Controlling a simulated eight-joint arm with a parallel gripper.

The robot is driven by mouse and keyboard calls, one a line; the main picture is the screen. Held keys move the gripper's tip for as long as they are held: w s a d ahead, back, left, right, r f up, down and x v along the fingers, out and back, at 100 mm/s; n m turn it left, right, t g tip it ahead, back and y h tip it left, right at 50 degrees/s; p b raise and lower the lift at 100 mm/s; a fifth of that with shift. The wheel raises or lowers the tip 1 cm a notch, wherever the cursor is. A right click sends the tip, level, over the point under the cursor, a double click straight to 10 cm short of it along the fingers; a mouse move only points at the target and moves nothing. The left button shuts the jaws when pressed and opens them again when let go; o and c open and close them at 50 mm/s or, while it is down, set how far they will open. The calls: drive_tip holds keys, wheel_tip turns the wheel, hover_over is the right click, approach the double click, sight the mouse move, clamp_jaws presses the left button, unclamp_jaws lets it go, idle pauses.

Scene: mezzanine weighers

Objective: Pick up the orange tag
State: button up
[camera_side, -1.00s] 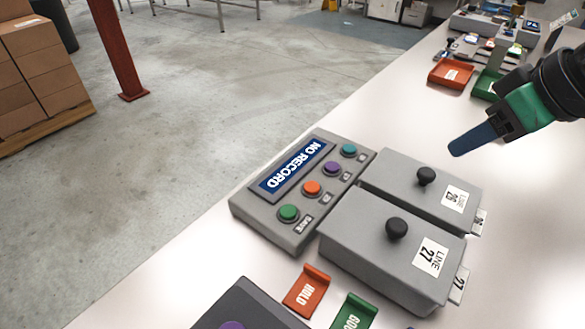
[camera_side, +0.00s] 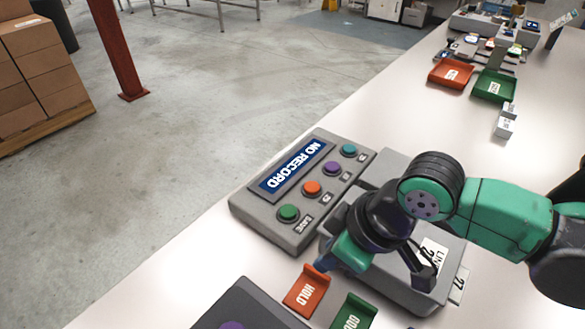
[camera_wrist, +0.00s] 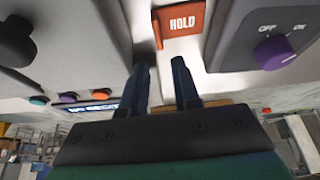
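The orange tag (camera_side: 307,292), marked HOLD, lies on the white bench with a raised tab at its far end. In the wrist view the tag (camera_wrist: 182,21) is at the top centre, just beyond my fingertips, its raised tab in line with the gap between them. My gripper (camera_wrist: 160,64) is open, with two dark blue fingers apart and nothing between them. In the side view my gripper (camera_side: 326,263) is low, close to the tab end of the tag. I cannot tell whether it touches.
A grey box with a black knob, LINE 27 (camera_side: 412,275), stands right beside the tag, partly behind my arm. A green tag (camera_side: 355,312) lies near. A console reading NO RECORD (camera_side: 292,180) is behind. A grey switch box (camera_wrist: 262,45) borders the tag in the wrist view.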

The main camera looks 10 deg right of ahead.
sight(312, 268)
drive_tip(key=shift+f, duration=0.55)
drive_tip(key=shift+x, duration=2.65)
drive_tip(key=shift+c, duration=0.3)
clamp_jaws()
